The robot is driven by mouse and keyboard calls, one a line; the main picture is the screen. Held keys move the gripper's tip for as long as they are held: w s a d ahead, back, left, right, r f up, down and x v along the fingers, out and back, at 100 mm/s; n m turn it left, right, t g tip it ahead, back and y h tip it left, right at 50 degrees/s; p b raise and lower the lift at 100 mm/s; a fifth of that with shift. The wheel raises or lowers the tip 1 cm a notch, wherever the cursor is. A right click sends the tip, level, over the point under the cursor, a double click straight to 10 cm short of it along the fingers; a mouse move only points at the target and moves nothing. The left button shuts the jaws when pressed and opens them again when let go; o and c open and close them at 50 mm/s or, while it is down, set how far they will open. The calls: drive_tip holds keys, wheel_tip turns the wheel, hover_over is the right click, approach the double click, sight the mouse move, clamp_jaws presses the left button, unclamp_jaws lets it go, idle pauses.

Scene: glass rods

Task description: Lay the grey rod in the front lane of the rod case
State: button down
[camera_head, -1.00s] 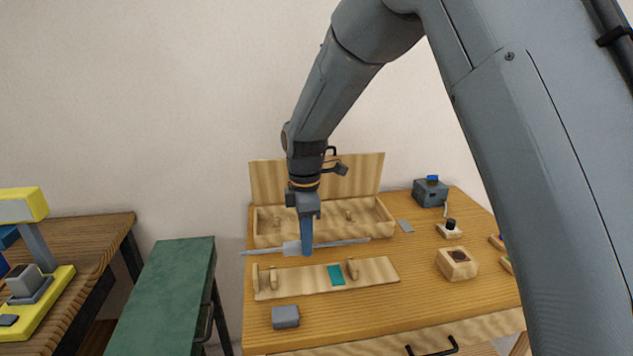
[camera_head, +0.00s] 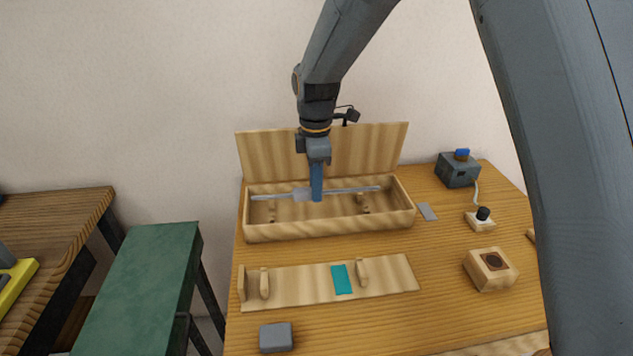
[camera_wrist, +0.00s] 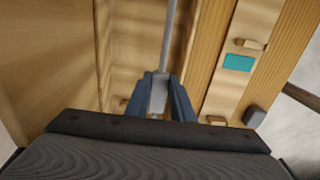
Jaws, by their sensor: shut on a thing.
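My gripper (camera_head: 316,198) is shut on the grey rod (camera_head: 350,190) near its thicker, paler part. In the head view the rod lies roughly level, left to right, above the open rod case (camera_head: 330,231). The case is a wooden box with its lid raised at the back and small wooden rests inside. Whether the rod touches the rests cannot be told. In the wrist view the rod (camera_wrist: 169,35) runs away from between the blue fingers (camera_wrist: 160,95), over the case interior.
In front of the case lies a wooden rack board (camera_head: 310,286) with upright pegs and a teal patch (camera_head: 341,279). A grey block (camera_head: 276,337) sits at the front left. A wooden block (camera_head: 490,268), a black-knobbed piece (camera_head: 481,219) and a grey box (camera_head: 457,170) stand at right.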

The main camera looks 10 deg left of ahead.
drive_tip(key=shift+f+b, duration=1.5)
drive_tip(key=shift+f, duration=1.45)
drive_tip(key=shift+r, duration=0.1)
drive_tip(key=shift+r+p, duration=0.55)
drive_tip(key=shift+d+f, duration=0.1)
drive_tip(key=shift+f, duration=0.95)
drive_tip(key=c, duration=1.5)
unclamp_jaws()
drive_tip(key=shift+o, duration=0.2)
